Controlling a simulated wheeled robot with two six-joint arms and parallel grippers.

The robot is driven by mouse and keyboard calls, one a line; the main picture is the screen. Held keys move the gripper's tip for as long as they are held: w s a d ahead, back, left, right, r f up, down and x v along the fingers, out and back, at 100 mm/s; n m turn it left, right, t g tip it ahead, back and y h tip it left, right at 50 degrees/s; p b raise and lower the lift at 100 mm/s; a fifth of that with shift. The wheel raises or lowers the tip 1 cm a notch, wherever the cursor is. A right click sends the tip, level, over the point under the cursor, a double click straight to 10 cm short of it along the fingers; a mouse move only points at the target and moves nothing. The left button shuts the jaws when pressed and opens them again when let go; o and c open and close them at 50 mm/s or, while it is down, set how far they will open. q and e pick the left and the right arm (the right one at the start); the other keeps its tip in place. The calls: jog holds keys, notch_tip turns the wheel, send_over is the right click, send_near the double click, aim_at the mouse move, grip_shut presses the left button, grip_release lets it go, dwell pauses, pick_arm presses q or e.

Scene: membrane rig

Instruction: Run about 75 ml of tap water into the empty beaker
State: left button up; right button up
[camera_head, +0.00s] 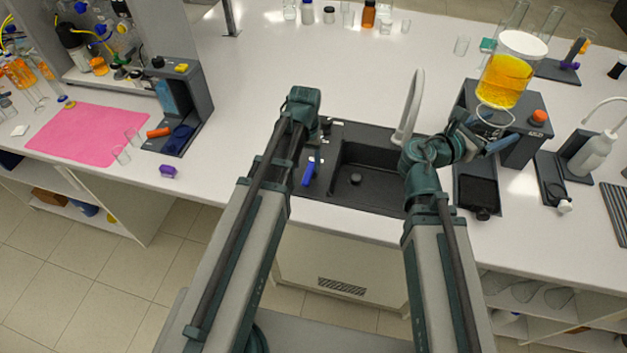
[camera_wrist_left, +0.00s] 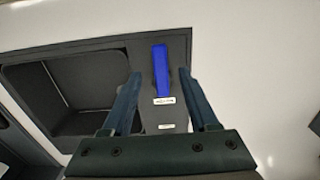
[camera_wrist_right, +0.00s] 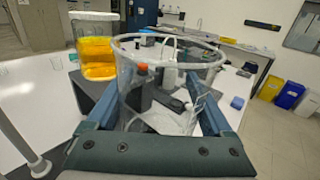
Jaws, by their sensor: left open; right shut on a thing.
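The empty clear beaker (camera_wrist_right: 165,60) is between the fingers of my right gripper (camera_wrist_right: 160,98), which is shut on it. In the head view, the beaker (camera_head: 495,117) is right of the sink, apart from the tap, and partly overlaps the orange container behind. The pale curved tap (camera_head: 413,105) stands behind the black sink (camera_head: 372,188). A blue tap lever (camera_head: 309,172) is on the panel left of the basin. My left gripper (camera_wrist_left: 159,76) is open, with the lever (camera_wrist_left: 160,70) showing between its fingers; contact cannot be told. In the head view its fingers are mostly hidden by my wrist.
A container of orange liquid (camera_head: 506,80) sits by a dark device with an orange knob (camera_head: 538,117). A balance-like black unit (camera_head: 478,192) lies right of the sink. A pink mat (camera_head: 85,140) and dark stand (camera_head: 185,105) are at left.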

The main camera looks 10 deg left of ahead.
aim_at(307, 177)
pick_arm(q)
notch_tip(307, 177, down, 5)
jog(key=b, duration=0.4)
grip_shut()
dwell(1.3)
